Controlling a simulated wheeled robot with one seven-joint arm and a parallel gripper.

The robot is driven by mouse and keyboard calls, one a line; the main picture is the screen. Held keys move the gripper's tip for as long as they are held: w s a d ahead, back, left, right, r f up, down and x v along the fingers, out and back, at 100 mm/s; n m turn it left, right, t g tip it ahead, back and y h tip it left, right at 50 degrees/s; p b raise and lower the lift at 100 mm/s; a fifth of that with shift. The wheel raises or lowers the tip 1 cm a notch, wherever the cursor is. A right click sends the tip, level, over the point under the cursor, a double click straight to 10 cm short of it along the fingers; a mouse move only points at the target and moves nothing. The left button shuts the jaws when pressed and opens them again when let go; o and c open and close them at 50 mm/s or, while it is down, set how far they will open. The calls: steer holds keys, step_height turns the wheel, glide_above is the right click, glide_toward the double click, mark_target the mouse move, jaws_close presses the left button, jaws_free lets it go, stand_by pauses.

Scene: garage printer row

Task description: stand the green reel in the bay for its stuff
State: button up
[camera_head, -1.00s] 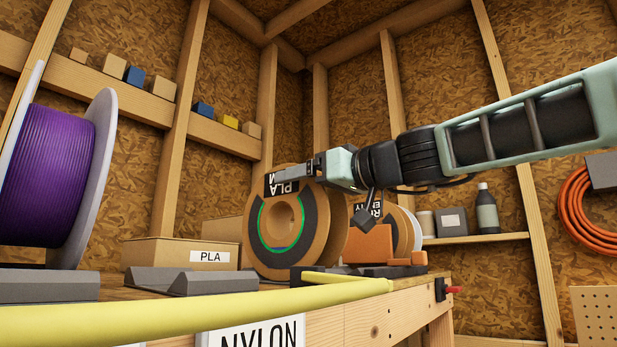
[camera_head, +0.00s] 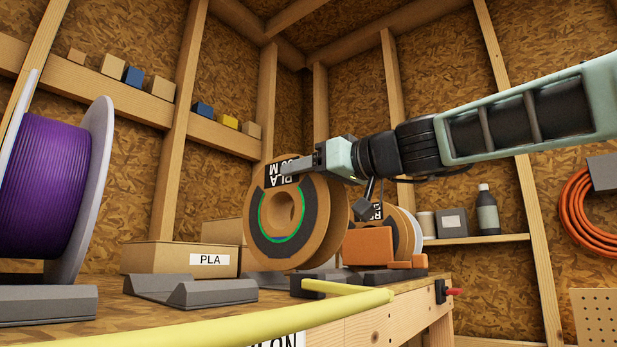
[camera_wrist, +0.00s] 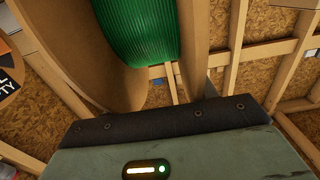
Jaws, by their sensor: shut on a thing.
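The green reel (camera_head: 262,235) has brown card flanges, a dark ring, a green inner edge and a "PLA" label (camera_head: 283,171) that reads tilted. My gripper (camera_head: 300,166) is shut on its upper rim. The reel is upright, a little above the bench, its lower edge apart from the grey cradles as far as I can tell. The wrist view shows its green filament (camera_wrist: 140,28) between the flanges. A box marked PLA (camera_head: 180,259) stands on the bench at left. An empty grey cradle (camera_head: 190,293) lies in front of it.
A purple reel (camera_head: 45,180) stands in a grey cradle at far left. Another brown reel (camera_head: 398,228) and an orange block (camera_head: 369,246) are close behind and right of the held reel. A yellow bar (camera_head: 250,317) runs along the bench front, above a partly cut-off sign.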

steer(key=shift+r, duration=0.6)
steer(key=b+v, duration=1.1)
steer(key=v, duration=0.9)
stand_by(0.3)
steer(key=shift+f, duration=0.1)
